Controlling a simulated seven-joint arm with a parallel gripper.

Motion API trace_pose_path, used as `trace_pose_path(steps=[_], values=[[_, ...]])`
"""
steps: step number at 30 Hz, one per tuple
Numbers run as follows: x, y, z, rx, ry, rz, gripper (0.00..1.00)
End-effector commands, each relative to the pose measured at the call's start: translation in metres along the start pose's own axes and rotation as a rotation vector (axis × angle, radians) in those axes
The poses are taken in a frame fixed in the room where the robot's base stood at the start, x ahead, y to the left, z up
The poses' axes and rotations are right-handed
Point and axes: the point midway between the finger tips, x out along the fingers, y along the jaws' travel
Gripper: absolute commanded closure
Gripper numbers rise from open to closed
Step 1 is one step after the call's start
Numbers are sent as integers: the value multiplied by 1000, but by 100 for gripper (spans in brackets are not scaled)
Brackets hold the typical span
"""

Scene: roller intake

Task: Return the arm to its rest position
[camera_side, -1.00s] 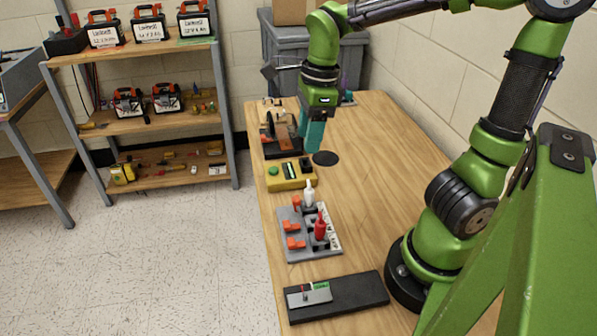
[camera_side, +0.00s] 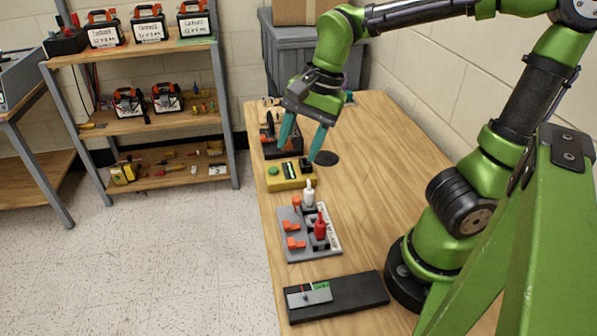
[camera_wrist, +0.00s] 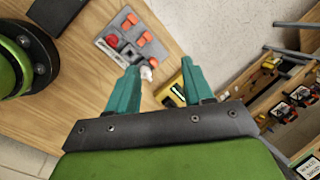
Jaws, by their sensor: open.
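My gripper (camera_side: 299,152) has two teal fingers spread apart, with nothing between them. In the side view it hangs above the far half of the wooden table (camera_side: 375,150), over the yellow box (camera_side: 288,177) and in front of the dark roller device (camera_side: 270,143). In the wrist view the gripper (camera_wrist: 160,80) is also open and empty, and the wooden table (camera_wrist: 60,110) lies below it. My green arm arches over the table from its base at the right.
A black plate (camera_side: 352,297) lies at the near end. A grey bin (camera_side: 285,65) stands behind the table. The table's right side is mostly clear.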

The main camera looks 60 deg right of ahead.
Motion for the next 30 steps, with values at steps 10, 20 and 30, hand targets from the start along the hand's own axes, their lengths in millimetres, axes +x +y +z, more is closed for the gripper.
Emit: trace_pose_path(steps=[10,20,30], values=[[-23,20,38,-883,108,-257,49],[-37,35,31,-1001,325,-285,49],[-39,35,26,-979,334,-285,49]])
